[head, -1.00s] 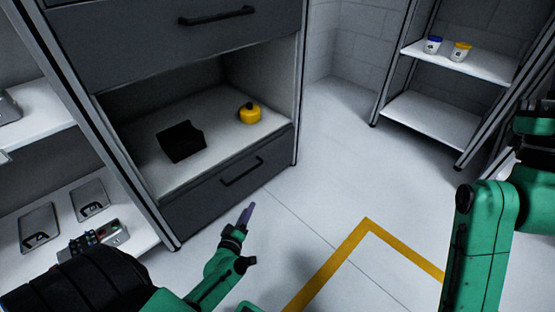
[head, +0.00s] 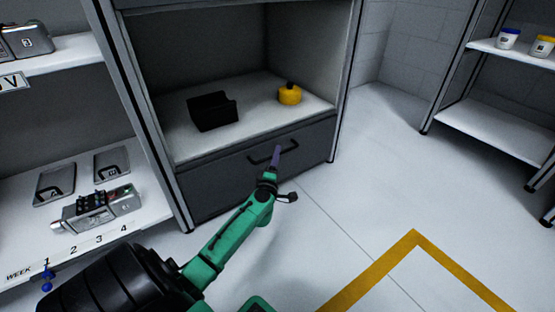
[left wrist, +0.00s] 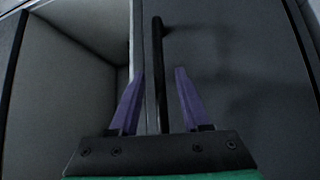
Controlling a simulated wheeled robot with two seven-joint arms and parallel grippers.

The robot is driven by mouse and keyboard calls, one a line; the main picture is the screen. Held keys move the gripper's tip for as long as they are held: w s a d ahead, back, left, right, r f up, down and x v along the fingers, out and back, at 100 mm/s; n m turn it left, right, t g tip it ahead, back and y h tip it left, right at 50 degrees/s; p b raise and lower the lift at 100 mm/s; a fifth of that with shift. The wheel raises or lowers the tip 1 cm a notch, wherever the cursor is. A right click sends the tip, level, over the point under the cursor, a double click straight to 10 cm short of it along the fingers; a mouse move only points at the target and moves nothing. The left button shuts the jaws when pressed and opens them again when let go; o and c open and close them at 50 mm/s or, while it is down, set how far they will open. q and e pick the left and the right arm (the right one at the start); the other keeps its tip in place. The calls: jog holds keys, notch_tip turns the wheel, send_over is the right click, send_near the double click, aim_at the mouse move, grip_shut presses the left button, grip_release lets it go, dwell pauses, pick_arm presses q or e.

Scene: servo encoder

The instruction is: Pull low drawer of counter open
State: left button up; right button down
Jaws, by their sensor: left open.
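The low drawer (head: 225,182) of the counter is a dark grey front below the open compartment, and it looks shut. Its black bar handle (head: 260,159) is partly hidden by my left gripper (head: 278,156), which reaches up to it from the front. In the left wrist view the handle (left wrist: 157,75) runs upright between the two purple fingers of the gripper (left wrist: 160,98). The fingers are open, one on each side of the bar, with gaps to it. The drawer front (left wrist: 235,70) fills the right of that view. My right gripper is not in view.
A black open box (head: 212,112) and a yellow round object (head: 289,94) sit in the compartment above the drawer. Shelves with metal devices (head: 98,208) stand at the left. A rack with jars (head: 508,38) stands at the right. The floor (head: 350,200) in front is clear.

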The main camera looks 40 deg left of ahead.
pick_arm(q)
jog(key=shift+w+a+r, duration=0.1)
jog(key=shift+w+a, duration=0.25)
jog(key=shift+w, duration=0.3)
grip_shut()
dwell(1.0)
